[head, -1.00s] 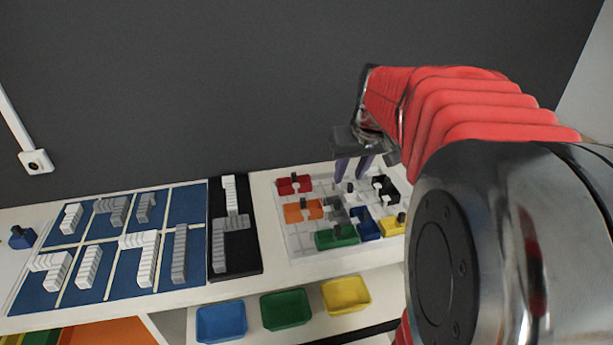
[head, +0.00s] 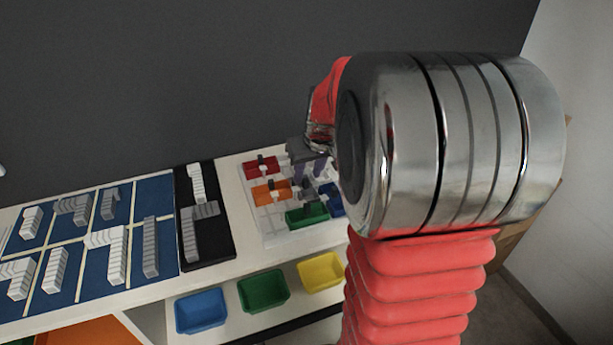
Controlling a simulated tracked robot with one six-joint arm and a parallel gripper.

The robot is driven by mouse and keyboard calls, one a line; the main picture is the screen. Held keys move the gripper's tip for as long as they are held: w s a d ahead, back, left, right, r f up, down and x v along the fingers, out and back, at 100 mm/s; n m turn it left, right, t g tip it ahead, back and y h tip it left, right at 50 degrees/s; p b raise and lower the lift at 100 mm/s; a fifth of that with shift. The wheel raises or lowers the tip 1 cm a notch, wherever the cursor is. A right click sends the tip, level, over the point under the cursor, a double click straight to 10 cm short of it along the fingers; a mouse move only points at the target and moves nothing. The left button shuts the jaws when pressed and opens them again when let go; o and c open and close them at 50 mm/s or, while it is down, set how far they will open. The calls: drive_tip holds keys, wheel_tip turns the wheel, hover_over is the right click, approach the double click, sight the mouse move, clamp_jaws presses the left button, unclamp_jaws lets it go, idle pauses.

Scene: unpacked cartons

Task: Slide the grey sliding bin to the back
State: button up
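The grey sliding bin (head: 304,191) sits on the white slotted board, between the orange bin (head: 271,191) and the blue bin (head: 335,203), behind the green bin (head: 307,215). It is small and partly hidden by my fingers. My gripper (head: 307,172) points down over the board, with its two purple-grey fingers apart and a gap between them. The fingertips are just above or at the grey bin; I cannot tell whether they touch it or straddle its knob.
The white board (head: 275,239) also holds a red bin (head: 262,167) at back left. My arm hides its right side. Left are a black tray (head: 217,252) and a blue mat (head: 98,286) with grey and white block shapes. Blue, green and yellow trays (head: 321,271) stand on the lower shelf.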

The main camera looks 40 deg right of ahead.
sight(306, 180)
drive_tip(key=shift+x, duration=1.55)
drive_tip(key=shift+c, duration=0.5)
clamp_jaws()
